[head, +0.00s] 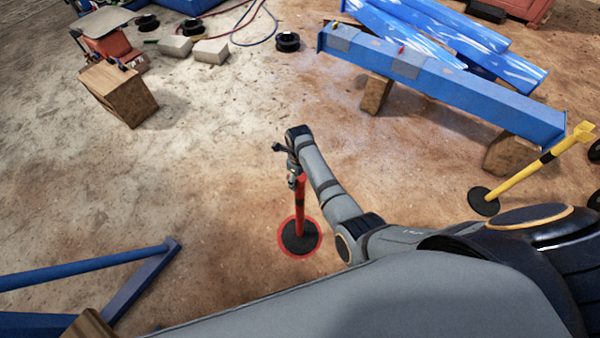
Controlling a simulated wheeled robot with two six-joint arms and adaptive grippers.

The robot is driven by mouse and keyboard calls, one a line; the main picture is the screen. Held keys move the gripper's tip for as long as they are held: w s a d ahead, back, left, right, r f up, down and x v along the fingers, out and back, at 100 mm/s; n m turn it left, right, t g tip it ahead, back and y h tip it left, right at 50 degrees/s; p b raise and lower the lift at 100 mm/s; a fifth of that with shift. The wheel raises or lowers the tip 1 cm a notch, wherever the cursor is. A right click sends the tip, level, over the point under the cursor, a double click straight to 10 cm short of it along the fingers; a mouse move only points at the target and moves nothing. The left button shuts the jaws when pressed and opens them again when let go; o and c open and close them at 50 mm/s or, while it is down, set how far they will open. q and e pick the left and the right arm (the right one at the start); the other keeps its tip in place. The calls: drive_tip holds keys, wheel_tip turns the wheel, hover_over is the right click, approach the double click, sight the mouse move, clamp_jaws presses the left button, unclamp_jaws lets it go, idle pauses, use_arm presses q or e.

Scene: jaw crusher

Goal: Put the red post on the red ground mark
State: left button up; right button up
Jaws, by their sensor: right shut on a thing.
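The red post (300,210) stands upright, or nearly so, with its round black base (299,238) inside the red ground mark (316,250). The mark shows as a red ring around the base. I cannot tell whether the base touches the ground. My right gripper (297,178) is shut on the red post near its top. The gripper and forearm hide the post's upper end. My left gripper is not in view.
A yellow post (530,173) with a black base stands at the right. Blue beams (440,75) lie on wooden blocks at the back right. A wooden box (118,95) stands at the back left, a blue frame (140,280) at the lower left. The ground left of the mark is clear.

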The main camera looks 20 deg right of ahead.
drive_tip(key=shift+w, duration=0.1)
drive_tip(key=o, duration=1.4)
drive_tip(key=shift+f, duration=0.2)
drive_tip(key=o, duration=0.4)
drive_tip(key=shift+r, duration=0.1)
wheel_tip(320, 180, up, 12)
drive_tip(key=p, duration=1.2)
drive_tip(key=shift+p, duration=0.3)
